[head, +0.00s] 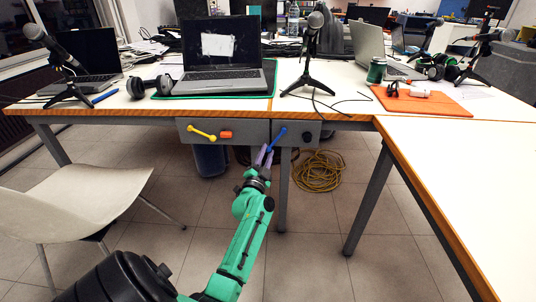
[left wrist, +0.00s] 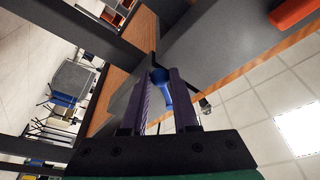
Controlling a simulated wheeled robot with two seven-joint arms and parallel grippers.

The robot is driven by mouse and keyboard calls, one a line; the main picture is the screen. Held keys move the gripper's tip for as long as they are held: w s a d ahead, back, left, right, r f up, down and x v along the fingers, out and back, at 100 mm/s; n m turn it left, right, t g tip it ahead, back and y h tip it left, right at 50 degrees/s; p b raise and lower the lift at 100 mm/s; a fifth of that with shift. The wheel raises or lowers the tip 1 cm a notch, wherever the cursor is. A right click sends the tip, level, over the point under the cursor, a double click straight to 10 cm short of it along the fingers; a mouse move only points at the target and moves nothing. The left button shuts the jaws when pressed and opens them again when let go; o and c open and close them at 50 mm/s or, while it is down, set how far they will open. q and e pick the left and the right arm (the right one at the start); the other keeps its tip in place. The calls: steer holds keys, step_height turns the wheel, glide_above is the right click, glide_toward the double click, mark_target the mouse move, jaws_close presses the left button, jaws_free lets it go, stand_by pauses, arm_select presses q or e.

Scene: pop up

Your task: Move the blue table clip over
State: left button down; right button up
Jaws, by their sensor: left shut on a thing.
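The blue table clip (head: 278,138) is a slim blue piece at the grey panel under the front edge of the table. My left gripper (head: 264,153), with purple fingers, reaches up to it from below. In the left wrist view the blue clip (left wrist: 162,80) lies between the two fingers of my left gripper (left wrist: 163,95), which are shut on it. The clip is close to the grey panel (left wrist: 215,45); whether it touches the panel is unclear. My right gripper is not in view.
The grey panel (head: 255,127) also bears a yellow clip (head: 202,132), an orange piece (head: 226,134) and a black knob (head: 306,136). A table leg (head: 284,190) stands just right of my arm. A white chair (head: 75,200) is at left. Laptops and microphones stand on the table (head: 335,75).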

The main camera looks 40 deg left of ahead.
arm_select(q)
steer(key=shift+s+a+r+p, duration=0.5)
steer(key=shift+a+r, duration=0.15)
steer(key=shift+r, duration=0.15)
steer(key=shift+s+a+r+p, duration=0.2)
steer(key=shift+a+r+p, duration=0.05)
steer(key=shift+r+p, duration=0.35)
steer(key=shift+s+a+r+p, duration=0.15)
steer(key=shift+a+r+p, duration=0.05)
steer(key=shift+r+p, duration=0.35)
